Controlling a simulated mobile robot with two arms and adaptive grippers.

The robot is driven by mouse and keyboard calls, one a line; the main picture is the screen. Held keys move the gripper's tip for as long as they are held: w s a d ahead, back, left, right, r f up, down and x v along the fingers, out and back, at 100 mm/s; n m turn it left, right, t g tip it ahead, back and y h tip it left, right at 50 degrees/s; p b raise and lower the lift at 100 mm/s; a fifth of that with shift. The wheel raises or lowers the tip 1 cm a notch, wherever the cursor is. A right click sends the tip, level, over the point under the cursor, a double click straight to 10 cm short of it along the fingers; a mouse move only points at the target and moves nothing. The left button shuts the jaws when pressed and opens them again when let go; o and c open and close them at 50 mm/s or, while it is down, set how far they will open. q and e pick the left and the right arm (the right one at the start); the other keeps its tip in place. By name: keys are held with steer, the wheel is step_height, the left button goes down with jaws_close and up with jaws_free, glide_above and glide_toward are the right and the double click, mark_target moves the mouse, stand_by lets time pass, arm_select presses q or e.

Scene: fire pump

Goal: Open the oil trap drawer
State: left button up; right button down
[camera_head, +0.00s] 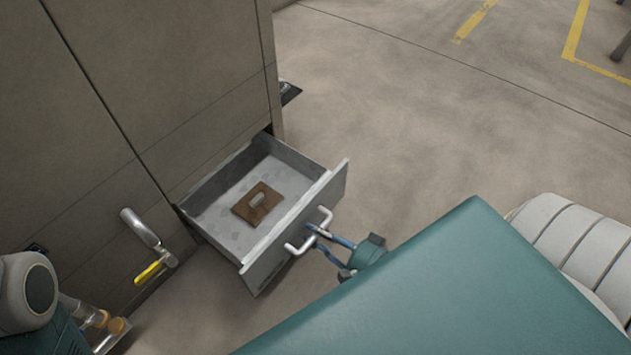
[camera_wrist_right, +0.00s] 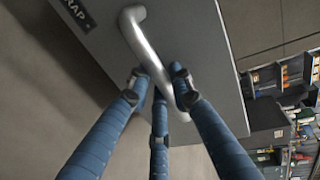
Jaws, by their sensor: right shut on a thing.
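The oil trap drawer (camera_head: 215,206) is pulled out of the beige cabinet, with its open tray showing in the head view. Its front panel carries a pale bar handle (camera_head: 292,248), also seen in the right wrist view (camera_wrist_right: 141,40). A brown plate (camera_head: 247,211) with a small grey piece on it lies inside the drawer. My right gripper (camera_head: 316,238) has its blue fingers around the handle and is shut on it; in the right wrist view the fingers (camera_wrist_right: 160,92) sit on both sides of the bar. My left gripper does not show clearly.
The beige cabinet (camera_head: 100,110) stands at left. A metal pipe with a yellow lever (camera_head: 148,272) sticks out left of the drawer. Bare floor (camera_head: 420,110) with yellow lines lies to the right. Shelves with goods (camera_wrist_right: 290,95) show in the right wrist view.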

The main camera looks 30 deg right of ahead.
steer(key=c, duration=1.6)
jaws_free()
steer(key=v, duration=1.2)
